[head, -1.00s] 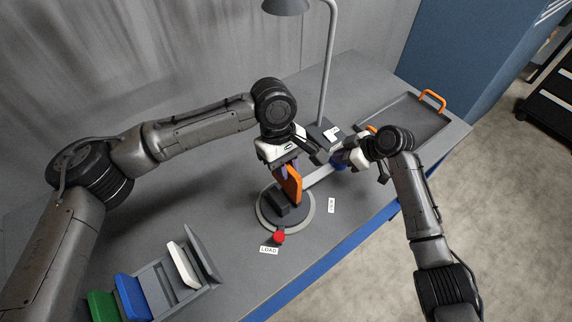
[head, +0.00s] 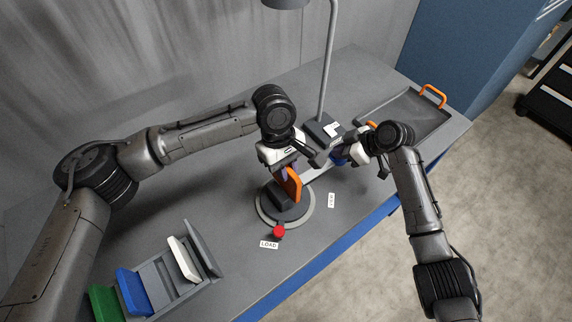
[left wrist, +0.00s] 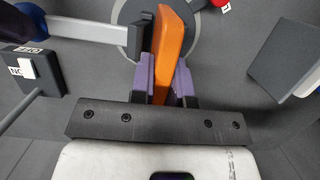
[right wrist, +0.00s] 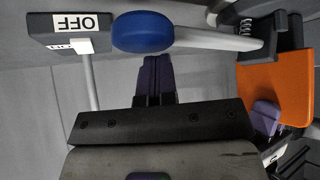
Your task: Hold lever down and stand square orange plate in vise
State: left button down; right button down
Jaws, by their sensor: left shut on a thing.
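The square orange plate (head: 293,184) is on edge, gripped from above by my left gripper (head: 285,168). Its purple fingers close on both faces in the left wrist view (left wrist: 167,50). The plate's lower edge is at the dark vise (head: 281,203) on a round base; how deep it sits between the jaws is hidden. The grey lever (right wrist: 215,38) runs from the vise to a blue knob (right wrist: 142,32). My right gripper (right wrist: 155,75) is at the knob with its purple fingers together; they look empty. Whether they touch the knob is unclear.
A red knob (head: 279,231) is at the vise's front near the LOAD label (head: 269,244). A lamp base with a switch (head: 322,128) stands close behind the right gripper. A rack (head: 205,250) holds coloured plates front left. A tray with orange handle (head: 432,97) is back right.

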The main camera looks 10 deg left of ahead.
pick_arm(q)
jog(key=shift+f, duration=0.2)
dwell(0.3)
jog(key=shift+f, duration=1.25)
jog(key=shift+f, duration=0.15)
jog(key=shift+f, duration=0.65)
dwell(0.5)
pick_arm(e)
notch_tip(320, 180, up, 9)
dwell(1.5)
dwell(0.5)
